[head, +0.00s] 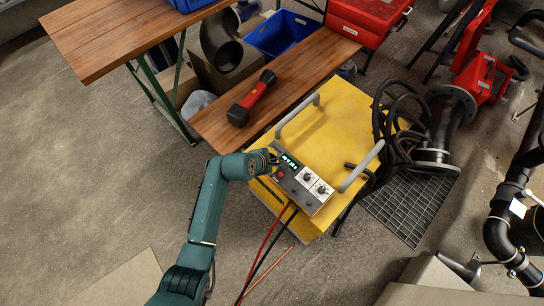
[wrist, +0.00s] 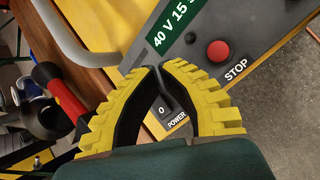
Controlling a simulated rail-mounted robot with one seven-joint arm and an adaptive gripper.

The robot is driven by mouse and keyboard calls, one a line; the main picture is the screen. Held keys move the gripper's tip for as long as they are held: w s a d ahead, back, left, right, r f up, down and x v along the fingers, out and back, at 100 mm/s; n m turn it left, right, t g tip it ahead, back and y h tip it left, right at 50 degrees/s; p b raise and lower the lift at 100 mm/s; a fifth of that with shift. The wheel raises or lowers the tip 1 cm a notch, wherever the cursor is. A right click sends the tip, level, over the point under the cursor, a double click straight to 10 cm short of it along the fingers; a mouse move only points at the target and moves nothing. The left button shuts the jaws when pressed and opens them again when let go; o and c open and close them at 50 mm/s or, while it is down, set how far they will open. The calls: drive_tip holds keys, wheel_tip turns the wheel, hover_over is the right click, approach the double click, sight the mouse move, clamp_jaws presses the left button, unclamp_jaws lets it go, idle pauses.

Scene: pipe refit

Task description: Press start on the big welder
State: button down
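The big welder (head: 345,125) is a yellow box with grey handles and a sloping grey control panel (head: 306,187). The panel has a lit green display, two knobs and a red button. My gripper (head: 275,158) is at the panel's left end, beside the display. In the wrist view my gripper (wrist: 162,68) has its yellow fingertips together over the panel, with nothing clearly held. The display (wrist: 172,32) reads "40 V 15" there. The red STOP button (wrist: 218,50) is right of the fingertips. The POWER label (wrist: 177,121) and a "0" mark show between the fingers. No start label is visible.
A wooden bench (head: 290,85) with a red-and-black tool (head: 252,98) stands behind the welder. Black cables (head: 395,125) hang at its right side, beside a floor grate (head: 410,205). Black pipes (head: 500,225) stand far right. The floor at left is clear.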

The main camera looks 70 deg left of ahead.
drive_tip(key=shift+f, duration=0.4)
drive_tip(key=shift+f, duration=0.5)
idle(0.6)
drive_tip(key=shift+r+p, duration=0.9)
drive_tip(key=shift+p, duration=0.15)
wheel_tip(320, 180, up, 5)
drive_tip(key=p, duration=0.6)
drive_tip(key=shift+r, duration=0.15)
